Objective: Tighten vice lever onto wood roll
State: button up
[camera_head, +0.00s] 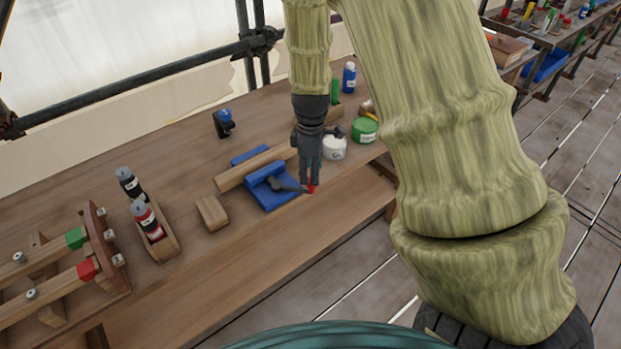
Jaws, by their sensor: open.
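The blue vice (267,197) sits near the front edge of the wooden workbench. Its dark lever (290,187) points right and ends in a red tip (312,189). The wood roll (240,174), a pale round bar, lies behind and against the vice; I cannot tell how tightly it is held. My gripper (310,181) points down at the lever's red end, with its fingers open around or just above it. The exact contact is too small to tell.
A wood block (212,212) and a wooden holder (165,240) with two bottles stand left of the vice. A white jar (334,147) and a green tin (365,130) stand close behind my gripper. A blue-topped tool (223,122) stands at the back. The front right bench is clear.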

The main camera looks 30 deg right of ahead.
jog(key=shift+f+p, duration=0.45)
jog(key=shift+f, duration=1.85)
grip_shut()
